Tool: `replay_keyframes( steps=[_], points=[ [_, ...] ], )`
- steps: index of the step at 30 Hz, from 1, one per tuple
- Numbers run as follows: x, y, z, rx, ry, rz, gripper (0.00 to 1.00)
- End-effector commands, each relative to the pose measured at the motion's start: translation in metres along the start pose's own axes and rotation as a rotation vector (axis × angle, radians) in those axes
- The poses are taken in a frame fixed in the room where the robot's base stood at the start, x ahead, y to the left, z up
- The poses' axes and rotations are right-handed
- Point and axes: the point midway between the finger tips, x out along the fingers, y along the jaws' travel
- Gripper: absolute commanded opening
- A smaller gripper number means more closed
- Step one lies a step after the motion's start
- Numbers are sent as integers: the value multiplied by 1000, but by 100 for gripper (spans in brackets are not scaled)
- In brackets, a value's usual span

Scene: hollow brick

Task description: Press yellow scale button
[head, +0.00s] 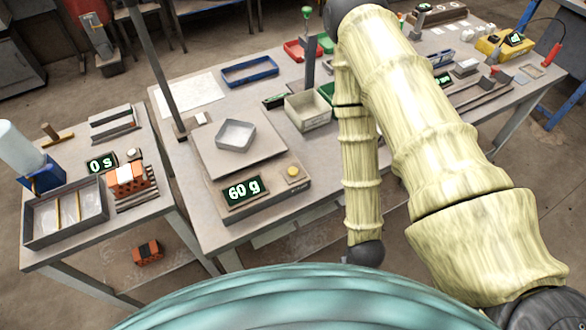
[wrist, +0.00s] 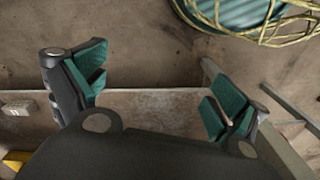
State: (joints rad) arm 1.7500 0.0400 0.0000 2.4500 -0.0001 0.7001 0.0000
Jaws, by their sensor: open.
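The yellow button (head: 293,171) sits on the right part of the scale's (head: 262,200) front, raised and untouched. Left of it, the scale's display (head: 243,191) reads 60 g. A small grey square tray (head: 236,135) rests on the weighing plate (head: 214,160). My gripper (wrist: 160,86) shows in the wrist view with its two teal-padded fingers wide apart and nothing between them. In the head view my arm comes down to the right of the scale, apart from the button; I cannot make out the fingers there. The button is not recognisable in the wrist view.
A post (head: 157,75) stands at the table's left. A beige bin (head: 307,111) and a blue tray (head: 250,71) lie behind the scale. A side table at left holds a second scale display (head: 102,163) reading 0 g and an orange brick (head: 127,179).

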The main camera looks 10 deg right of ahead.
Motion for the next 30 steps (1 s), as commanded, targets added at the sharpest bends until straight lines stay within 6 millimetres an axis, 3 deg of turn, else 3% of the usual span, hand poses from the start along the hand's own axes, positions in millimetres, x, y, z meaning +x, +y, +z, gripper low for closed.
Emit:
replay_keyframes(
  steps=[1,12,15,30],
  points=[
    [0,0,0,0,0,0,82],
    [0,0,0,0,0,0,14],
    [0,0,0,0,0,0,0],
    [0,0,0,0,0,0,0]
  ],
)
